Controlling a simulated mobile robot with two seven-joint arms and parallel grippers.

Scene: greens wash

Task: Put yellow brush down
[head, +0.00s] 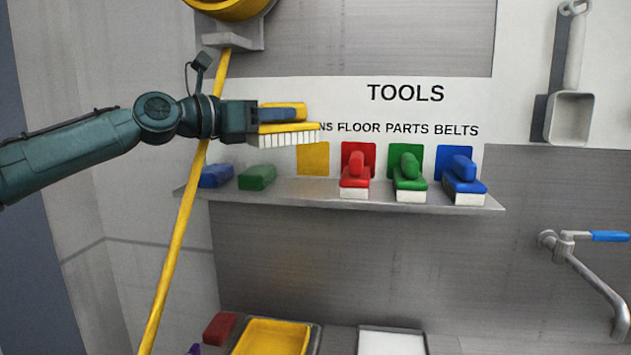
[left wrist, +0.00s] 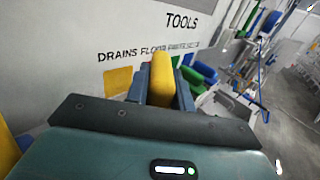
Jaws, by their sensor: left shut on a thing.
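The yellow brush (head: 290,127) has a yellow body and white bristles that face down. My left gripper (head: 283,113) is shut on it and holds it in the air, above and in front of the left part of the shelf. In the left wrist view the yellow brush handle (left wrist: 161,80) shows between the two fingers of my left gripper (left wrist: 160,92). A yellow square (head: 313,158) on the wall has no brush in front of it. The steel shelf (head: 330,192) runs below the squares. My right gripper is not in view.
A red brush (head: 355,175), a green brush (head: 409,178) and a blue brush (head: 464,183) stand on the shelf to the right. Blue (head: 216,176) and green (head: 257,177) blocks lie at its left end. A yellow pole (head: 173,250) slants behind my left arm.

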